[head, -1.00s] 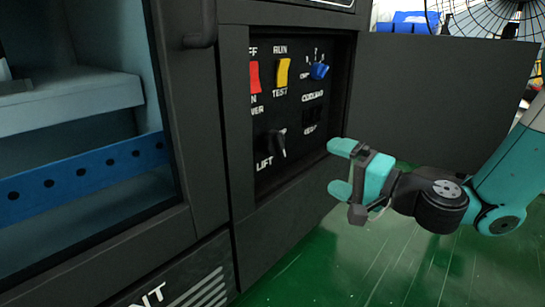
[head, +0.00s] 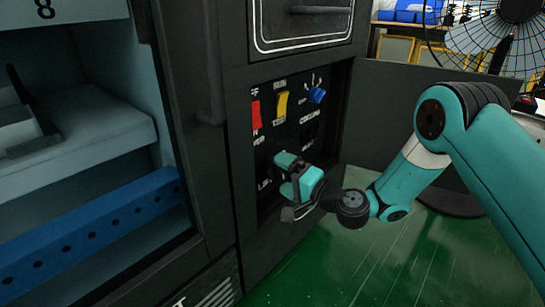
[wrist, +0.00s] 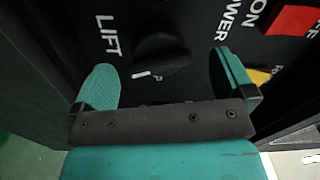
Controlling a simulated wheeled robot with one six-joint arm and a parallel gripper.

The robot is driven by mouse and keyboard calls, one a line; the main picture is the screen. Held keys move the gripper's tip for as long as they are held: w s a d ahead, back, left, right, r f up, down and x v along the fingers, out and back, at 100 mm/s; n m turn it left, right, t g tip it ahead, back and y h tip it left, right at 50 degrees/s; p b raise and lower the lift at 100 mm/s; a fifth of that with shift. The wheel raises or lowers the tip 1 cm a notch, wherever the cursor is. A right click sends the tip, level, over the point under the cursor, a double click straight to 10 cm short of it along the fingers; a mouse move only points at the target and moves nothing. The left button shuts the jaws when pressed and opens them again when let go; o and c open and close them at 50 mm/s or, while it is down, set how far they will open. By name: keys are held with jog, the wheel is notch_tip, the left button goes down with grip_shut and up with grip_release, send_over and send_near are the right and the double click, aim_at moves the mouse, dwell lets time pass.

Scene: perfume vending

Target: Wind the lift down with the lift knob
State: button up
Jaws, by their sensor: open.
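The lift knob (wrist: 160,50) is a black knob with a white pointer line, on the black control panel beside the word LIFT. In the wrist view it lies between and just beyond the two teal fingertips of my gripper (wrist: 165,82). My gripper is open, with a finger on either side of the knob and a visible gap to each. In the head view my gripper (head: 297,170) is at the lower part of the panel (head: 262,158) and hides the knob.
Above the knob are a red power switch (head: 256,114), a yellow run/test switch (head: 282,104) and a blue cooling knob (head: 317,95). The panel is recessed, with a dark open door (head: 385,115) to its right. A door handle (head: 211,75) is at left.

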aim_at(281, 173)
jog(key=shift+b+x, duration=0.4)
jog(key=shift+x, duration=1.85)
jog(key=shift+f, duration=0.1)
jog(key=shift+c, duration=0.2)
jog(key=c, duration=0.9)
jog(key=shift+o, duration=0.2)
jog(key=shift+n, duration=0.7)
